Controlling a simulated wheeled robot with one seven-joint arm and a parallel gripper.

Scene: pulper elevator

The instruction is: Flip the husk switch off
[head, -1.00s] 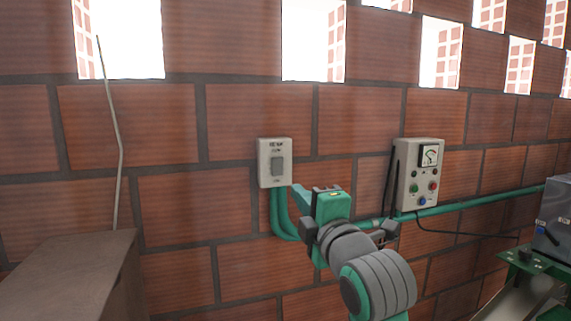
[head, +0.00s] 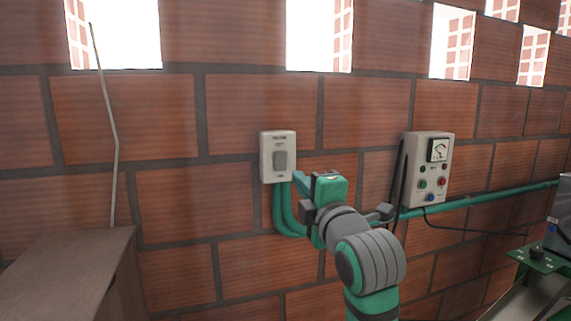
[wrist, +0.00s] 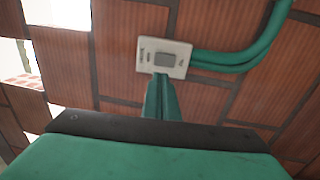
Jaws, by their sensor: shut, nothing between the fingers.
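The husk switch is a pale plate with a grey rocker (head: 279,160) on the brick wall in the head view. It also shows in the wrist view (wrist: 164,58), with small printing too blurred to read. My gripper (head: 299,178) is at the lower right of the plate, its fingers closed together and empty. In the wrist view the fingertips (wrist: 161,78) overlap the plate's lower edge, just below the rocker. I cannot tell whether they touch it. The rocker's exact position is unclear.
Green conduits (head: 284,212) drop from the switch and run right along the wall. A grey control box (head: 427,170) with a gauge and coloured buttons is right of my arm. A wooden box (head: 75,265) stands at lower left, and a machine (head: 556,228) at far right.

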